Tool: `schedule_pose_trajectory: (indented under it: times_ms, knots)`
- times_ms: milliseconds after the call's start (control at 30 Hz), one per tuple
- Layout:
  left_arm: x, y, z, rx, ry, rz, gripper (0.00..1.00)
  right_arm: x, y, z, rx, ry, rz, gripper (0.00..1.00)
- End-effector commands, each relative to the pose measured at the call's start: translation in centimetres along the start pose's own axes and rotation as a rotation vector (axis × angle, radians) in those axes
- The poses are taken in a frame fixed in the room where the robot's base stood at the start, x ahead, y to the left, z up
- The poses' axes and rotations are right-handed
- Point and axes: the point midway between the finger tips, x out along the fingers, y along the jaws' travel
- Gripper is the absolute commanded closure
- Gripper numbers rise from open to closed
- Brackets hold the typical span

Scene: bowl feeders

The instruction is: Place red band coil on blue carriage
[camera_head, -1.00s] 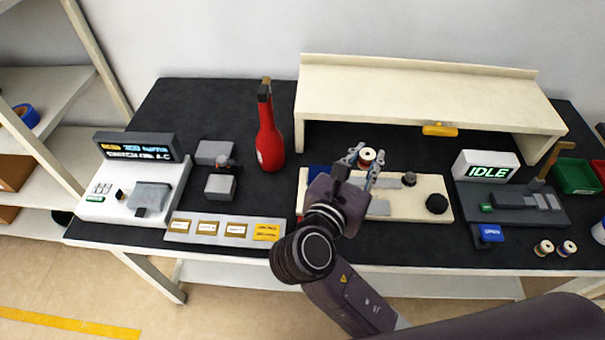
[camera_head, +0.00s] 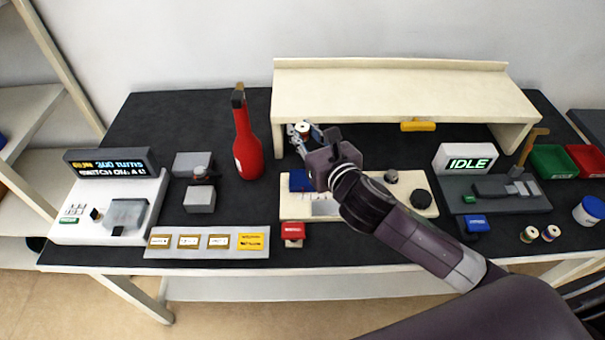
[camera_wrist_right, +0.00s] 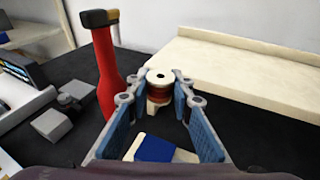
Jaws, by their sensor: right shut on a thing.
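The red band coil (camera_wrist_right: 160,82), a white-topped spool with a red band, is upright between the fingertips of my right gripper (camera_wrist_right: 162,84). In the head view the coil (camera_head: 302,128) and right gripper (camera_head: 304,137) are behind the blue carriage (camera_head: 300,181), in picture terms; the exact height is unclear. The blue carriage sits at the left end of the cream fixture board (camera_head: 290,208) and is partly covered by the gripper. In the right wrist view the blue carriage (camera_wrist_right: 154,149) lies below, between the fingers. My left gripper is not in view.
A red bottle (camera_head: 247,145) stands left of the gripper. A cream shelf (camera_head: 390,92) rises behind and right. A red block (camera_head: 293,231) is in front of the board. Two other spools (camera_head: 540,234) stand at the right. Black table is free between bottle and board.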

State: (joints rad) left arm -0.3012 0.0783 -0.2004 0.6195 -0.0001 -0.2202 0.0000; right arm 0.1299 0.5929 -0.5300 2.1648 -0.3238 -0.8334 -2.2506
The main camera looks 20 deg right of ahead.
Motion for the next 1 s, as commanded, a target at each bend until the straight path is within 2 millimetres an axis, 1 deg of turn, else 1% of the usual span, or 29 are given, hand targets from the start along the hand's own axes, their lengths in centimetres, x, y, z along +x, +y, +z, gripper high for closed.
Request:
schedule_pose_trajectory:
  times_ms: [33,100,200,300,400,533,733,833,1000]
  knots:
    - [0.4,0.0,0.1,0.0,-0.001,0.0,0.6,0.3,0.0,-1.9,0.005,0.007,-0.001,1.0]
    - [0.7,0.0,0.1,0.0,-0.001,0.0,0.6,0.7,0.0,-3.8,0.004,0.007,-0.003,1.0]
    - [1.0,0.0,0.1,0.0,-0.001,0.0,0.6,1.2,0.1,-6.2,0.004,0.005,-0.001,1.0]
    - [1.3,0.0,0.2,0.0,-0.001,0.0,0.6,1.6,0.0,-8.1,0.003,0.003,-0.002,1.0]
    - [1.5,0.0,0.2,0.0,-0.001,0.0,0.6,1.9,0.0,-9.1,0.003,0.0,-0.002,1.0]
    - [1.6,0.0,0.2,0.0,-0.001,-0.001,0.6,2.0,0.0,-10.0,0.002,0.0,-0.001,1.0]
    - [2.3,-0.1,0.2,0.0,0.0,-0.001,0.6,2.7,0.0,-13.1,0.003,0.002,-0.002,1.0]
    - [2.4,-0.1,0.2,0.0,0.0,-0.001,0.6,2.8,0.0,-13.7,0.0,0.0,-0.002,1.0]
    - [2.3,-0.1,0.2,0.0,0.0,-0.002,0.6,2.8,0.0,-13.7,-0.001,-0.001,0.0,1.0]
